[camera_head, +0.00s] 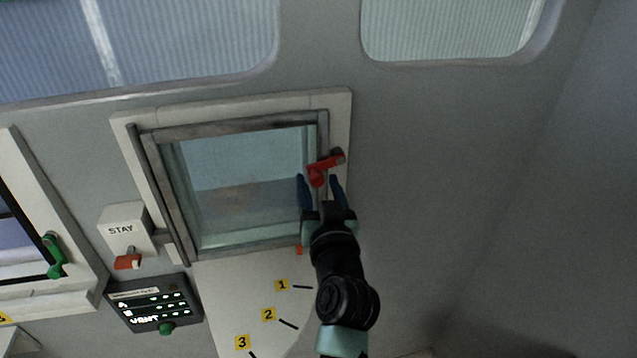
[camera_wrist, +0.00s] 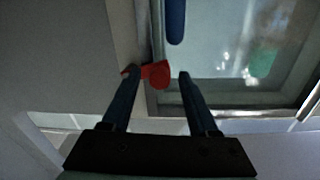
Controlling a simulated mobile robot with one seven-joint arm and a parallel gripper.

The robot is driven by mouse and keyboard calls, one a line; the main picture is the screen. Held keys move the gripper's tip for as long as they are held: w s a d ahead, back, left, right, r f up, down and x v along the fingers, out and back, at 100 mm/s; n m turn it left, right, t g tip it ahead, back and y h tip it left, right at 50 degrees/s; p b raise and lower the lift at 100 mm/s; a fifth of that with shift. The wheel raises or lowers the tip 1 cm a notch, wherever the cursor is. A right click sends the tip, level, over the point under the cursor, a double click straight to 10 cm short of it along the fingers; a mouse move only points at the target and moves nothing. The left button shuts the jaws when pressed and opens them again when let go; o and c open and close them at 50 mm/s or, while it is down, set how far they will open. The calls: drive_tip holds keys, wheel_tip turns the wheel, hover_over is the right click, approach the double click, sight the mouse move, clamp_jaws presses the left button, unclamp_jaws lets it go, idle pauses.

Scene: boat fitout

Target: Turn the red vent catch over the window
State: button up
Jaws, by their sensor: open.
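The red vent catch (camera_head: 324,168) sits on the right side of the window frame (camera_head: 343,125), its handle angled from upper right to lower left. My gripper (camera_head: 319,182) is open just below the catch in the head view, with a blue finger to either side of the catch's lower end. In the wrist view the catch (camera_wrist: 150,73) shows near the tip of the left finger, partly between the fingers of my gripper (camera_wrist: 158,76). I cannot tell whether a finger touches it.
A STAY box (camera_head: 121,230) with a red-orange lever stands left of the window. A dark VENT panel (camera_head: 153,304) with a green knob is below it. A green handle (camera_head: 53,255) is on the left window. A plate numbered 1 to 3 (camera_head: 225,285) lies below. The wall at right is bare.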

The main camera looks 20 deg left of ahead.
clamp_jaws()
idle(0.3)
drive_tip(key=shift+r+m+p, duration=0.45)
drive_tip(key=shift+m+p, duration=0.15)
drive_tip(key=shift+r+m+p, duration=0.3)
drive_tip(key=shift+m+p, duration=0.15)
drive_tip(key=shift+m, duration=0.55)
unclamp_jaws()
drive_tip(key=shift+s, duration=0.15)
